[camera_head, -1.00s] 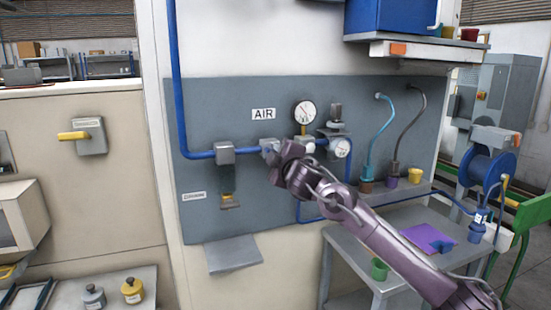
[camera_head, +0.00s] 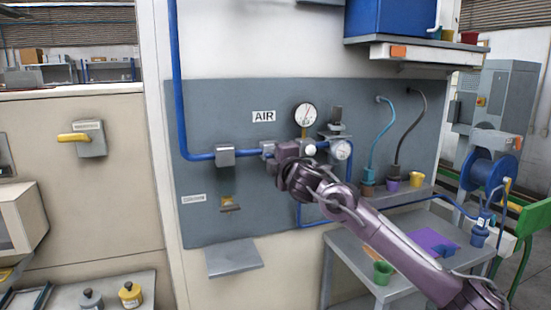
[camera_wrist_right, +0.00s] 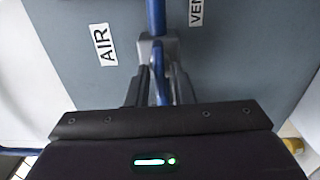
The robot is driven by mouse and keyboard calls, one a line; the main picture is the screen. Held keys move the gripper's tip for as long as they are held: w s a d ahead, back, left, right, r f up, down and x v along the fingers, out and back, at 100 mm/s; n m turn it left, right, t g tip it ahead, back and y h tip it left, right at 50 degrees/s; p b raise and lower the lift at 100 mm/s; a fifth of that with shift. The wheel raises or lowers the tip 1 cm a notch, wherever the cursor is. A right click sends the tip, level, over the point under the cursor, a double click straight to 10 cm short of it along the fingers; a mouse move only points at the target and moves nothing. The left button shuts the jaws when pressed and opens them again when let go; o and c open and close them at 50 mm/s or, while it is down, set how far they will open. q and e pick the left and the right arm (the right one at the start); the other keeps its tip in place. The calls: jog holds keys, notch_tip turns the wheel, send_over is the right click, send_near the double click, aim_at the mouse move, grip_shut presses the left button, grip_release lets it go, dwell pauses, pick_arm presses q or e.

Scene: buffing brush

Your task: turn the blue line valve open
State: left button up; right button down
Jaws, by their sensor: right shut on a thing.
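The blue line (camera_head: 200,156) runs down the grey panel and then right, under the AIR label. A grey valve body (camera_head: 267,149) sits on it, partly behind my right gripper (camera_head: 274,161). In the right wrist view the valve body (camera_wrist_right: 160,45) is on the blue pipe (camera_wrist_right: 156,15). My right gripper's two dark fingers (camera_wrist_right: 159,88) are shut on a blue handle (camera_wrist_right: 160,84) below the valve body. The handle is hidden behind the gripper in the head view. My left gripper is not in view.
A grey block (camera_head: 225,155) is on the pipe to the left. A small shelf (camera_head: 233,258) juts out below. A bench (camera_head: 350,262) stands under my right arm.

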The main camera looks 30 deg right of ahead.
jog(key=c, duration=1.5)
grip_release()
jog(key=b+v, duration=0.2)
jog(key=v, duration=0.5)
jog(key=shift+s, duration=0.4)
jog(key=shift+a, duration=0.1)
